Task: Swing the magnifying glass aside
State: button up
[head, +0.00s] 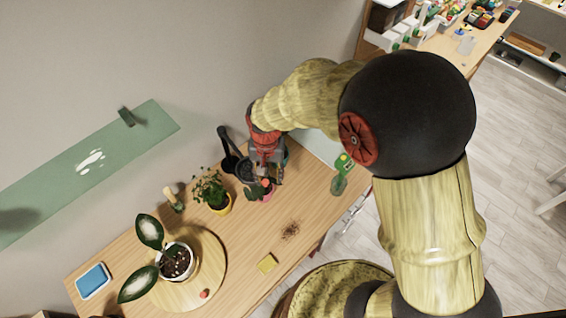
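I cannot make out a magnifying glass with certainty. A black long-handled object (226,146) stands at the table's back edge, just left of my gripper, and may be part of it. A dark rounded shape adjoins it lower down, and my gripper partly hides that area. My gripper (264,177) points down at the back of the table, right above a small plant with a red top in a pink pot (267,196). The fingertips are small and dark against the plant. I cannot tell whether they touch anything.
A large-leaved plant in a white pot (177,262) stands on a round wooden board (213,264). A green-and-yellow item (342,168) is at right.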

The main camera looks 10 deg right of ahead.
jog(key=w+d+n, duration=0.2)
jog(key=w+d, duration=0.1)
jog(key=d, duration=0.2)
jog(key=shift+w+n, duration=0.3)
jog(key=shift+c, duration=0.3)
